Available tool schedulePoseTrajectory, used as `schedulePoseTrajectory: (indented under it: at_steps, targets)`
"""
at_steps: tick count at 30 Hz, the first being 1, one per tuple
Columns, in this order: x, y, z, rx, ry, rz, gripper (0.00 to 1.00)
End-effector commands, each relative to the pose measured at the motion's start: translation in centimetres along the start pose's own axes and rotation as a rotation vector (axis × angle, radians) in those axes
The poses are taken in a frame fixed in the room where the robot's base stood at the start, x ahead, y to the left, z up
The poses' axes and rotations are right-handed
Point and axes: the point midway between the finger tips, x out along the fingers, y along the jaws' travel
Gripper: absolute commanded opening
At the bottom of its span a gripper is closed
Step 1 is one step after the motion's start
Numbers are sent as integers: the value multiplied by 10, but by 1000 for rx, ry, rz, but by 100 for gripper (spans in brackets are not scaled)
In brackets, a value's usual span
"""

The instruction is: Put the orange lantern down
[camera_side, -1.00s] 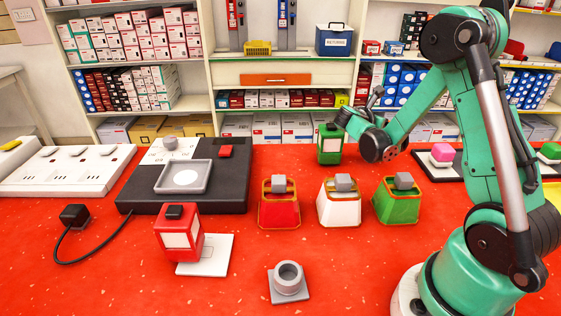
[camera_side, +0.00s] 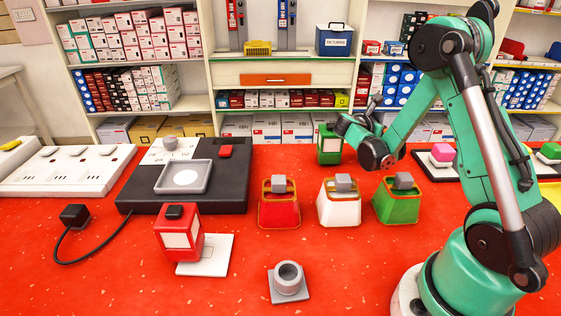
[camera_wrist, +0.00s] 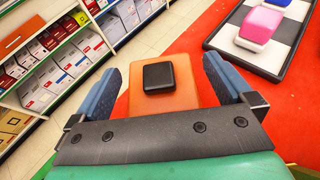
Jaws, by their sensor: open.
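The orange lantern (camera_wrist: 130,105), with a black cap on top, shows from above in the wrist view. It lies between the two blue fingers of my gripper (camera_wrist: 162,70). The fingers are spread, with a gap visible on the right side; contact on the left is unclear. In the side view my gripper (camera_side: 375,152) is low at the back of the red table, just right of a green lantern (camera_side: 330,146). I cannot make out the orange lantern in the side view. The lantern's underside is hidden in the wrist view.
Red, white and green holders (camera_side: 279,208) stand mid-table. A black-and-white mat with a pink block (camera_wrist: 260,24) is right of the gripper. Shelves stand behind.

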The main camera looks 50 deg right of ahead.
Motion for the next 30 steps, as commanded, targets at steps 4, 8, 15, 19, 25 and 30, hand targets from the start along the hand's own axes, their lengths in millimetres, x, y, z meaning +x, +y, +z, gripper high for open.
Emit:
schedulePoseTrajectory:
  at_steps: [4,8,15,19,25,30]
  targets:
    - [-26,1,0,-3,1,6,100]
    - [-57,1,0,-4,0,7,100]
    - [-104,1,0,-2,0,5,100]
    - [-116,0,0,2,3,4,100]
    - [-137,3,-5,222,160,73,100]
    - [-180,3,-21,695,531,107,100]
